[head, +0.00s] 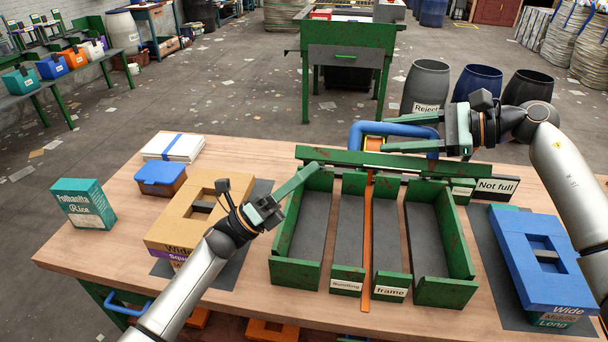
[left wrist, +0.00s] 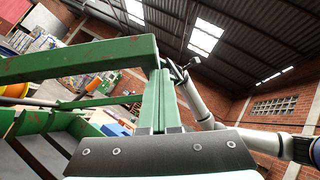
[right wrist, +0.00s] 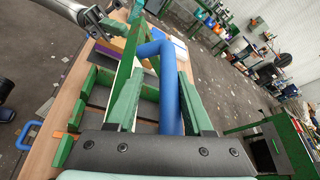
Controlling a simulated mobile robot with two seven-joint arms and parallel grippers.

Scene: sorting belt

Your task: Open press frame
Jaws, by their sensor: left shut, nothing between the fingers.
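A "Not full" sign (head: 497,187) stands at the frame's right. A tan block (head: 170,228) and blue box (head: 160,174) lie left, a blue block (head: 550,285) right. Barrels (head: 425,85) stand beyond the table.

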